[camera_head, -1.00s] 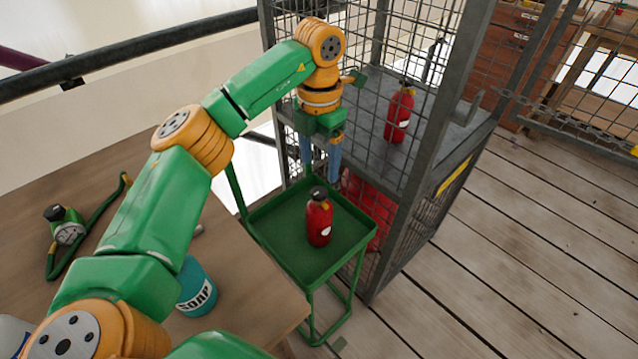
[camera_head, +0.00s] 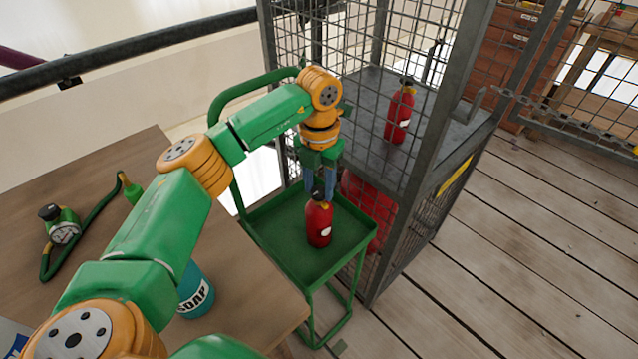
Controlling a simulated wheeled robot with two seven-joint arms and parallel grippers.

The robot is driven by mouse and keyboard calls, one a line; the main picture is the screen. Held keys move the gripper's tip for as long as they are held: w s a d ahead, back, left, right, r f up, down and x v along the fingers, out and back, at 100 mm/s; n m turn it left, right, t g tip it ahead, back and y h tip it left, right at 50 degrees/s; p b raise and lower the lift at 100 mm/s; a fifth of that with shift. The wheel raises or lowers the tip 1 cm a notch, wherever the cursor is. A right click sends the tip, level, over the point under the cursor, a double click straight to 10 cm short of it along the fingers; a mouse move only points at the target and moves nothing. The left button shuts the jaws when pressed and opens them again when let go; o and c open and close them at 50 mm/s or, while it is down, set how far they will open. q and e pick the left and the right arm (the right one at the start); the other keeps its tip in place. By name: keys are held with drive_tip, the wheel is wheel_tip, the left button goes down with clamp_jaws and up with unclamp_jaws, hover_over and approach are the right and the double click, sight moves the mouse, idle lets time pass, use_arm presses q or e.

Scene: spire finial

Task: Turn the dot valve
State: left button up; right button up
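A red bottle (camera_head: 319,224) with a dark valve (camera_head: 318,197) on top and a white label stands upright on the green cart's tray (camera_head: 276,255). My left gripper (camera_head: 322,190) points down right over its top. The blue-grey fingers are apart, at the height of the valve; I cannot tell whether they touch it. A second red bottle (camera_head: 400,112), with a yellowish top, stands on the shelf inside the wire cage. I cannot make out a dot mark on either valve. My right gripper is not in view.
The wire cage (camera_head: 425,165) stands close behind and right of the cart. A wooden table (camera_head: 245,300) at left holds a soap bottle (camera_head: 196,292) and a gauge with a green hose (camera_head: 64,230). Plank floor (camera_head: 520,240) at right is clear.

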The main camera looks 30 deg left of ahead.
sight(319, 191)
use_arm(q)
clamp_jaws()
drive_tip(key=shift+r+m+p, duration=0.2)
drive_tip(key=shift+m+p, duration=0.4)
drive_tip(key=shift+f+m, duration=0.2)
drive_tip(key=shift+m, duration=0.3)
drive_tip(key=o, duration=0.9)
unclamp_jaws()
drive_tip(key=shift+o, duration=0.2)
wheel_tip(319, 191, up, 7)
drive_tip(key=shift+r, duration=0.1)
